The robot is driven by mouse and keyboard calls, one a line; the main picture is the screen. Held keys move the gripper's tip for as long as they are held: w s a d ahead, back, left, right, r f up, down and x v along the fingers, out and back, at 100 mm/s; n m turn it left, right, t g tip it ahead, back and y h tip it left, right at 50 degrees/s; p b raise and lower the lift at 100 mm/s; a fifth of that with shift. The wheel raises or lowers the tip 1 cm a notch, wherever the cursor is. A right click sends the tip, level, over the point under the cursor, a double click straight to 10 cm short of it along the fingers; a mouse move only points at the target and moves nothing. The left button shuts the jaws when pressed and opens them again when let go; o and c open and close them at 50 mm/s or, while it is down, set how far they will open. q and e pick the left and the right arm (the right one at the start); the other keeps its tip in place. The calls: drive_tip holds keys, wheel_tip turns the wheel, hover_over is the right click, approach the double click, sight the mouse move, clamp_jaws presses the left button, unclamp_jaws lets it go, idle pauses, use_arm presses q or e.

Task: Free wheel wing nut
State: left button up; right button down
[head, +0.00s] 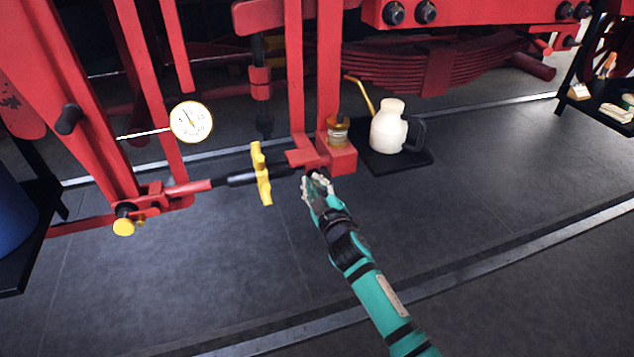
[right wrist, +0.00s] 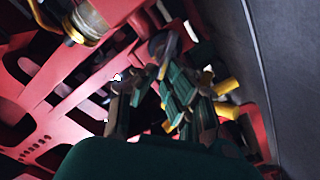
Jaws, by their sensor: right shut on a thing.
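My right gripper (head: 317,184) comes in from the lower right in the head view. Its fingers are shut on a small dark part, which I take as the wing nut (head: 315,171), at the end of a dark rod under a red bracket. The fingers hide most of its shape. In the right wrist view the fingers (right wrist: 150,100) close in around a dark, rounded piece (right wrist: 165,45). A yellow cross handle (head: 262,174) sits on the same rod, left of the gripper and apart from it. My left gripper is not in view.
A cream jug (head: 389,127) stands on a dark tray (head: 420,160) right of the bracket, beside an amber glass cup (head: 338,132). A round white dial (head: 191,121) hangs at the left. Red frame bars stand behind. The grey floor in front is clear.

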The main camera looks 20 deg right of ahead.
drive_tip(key=n, duration=0.4)
drive_tip(key=f+n, duration=0.1)
drive_tip(key=n, duration=0.4)
drive_tip(key=f+n, duration=0.1)
drive_tip(key=n, duration=0.4)
drive_tip(key=shift+a+f+b, duration=0.2)
drive_tip(key=shift+a+b, duration=0.15)
idle(0.3)
drive_tip(key=c, duration=1.4)
unclamp_jaws()
drive_tip(key=shift+c, duration=0.2)
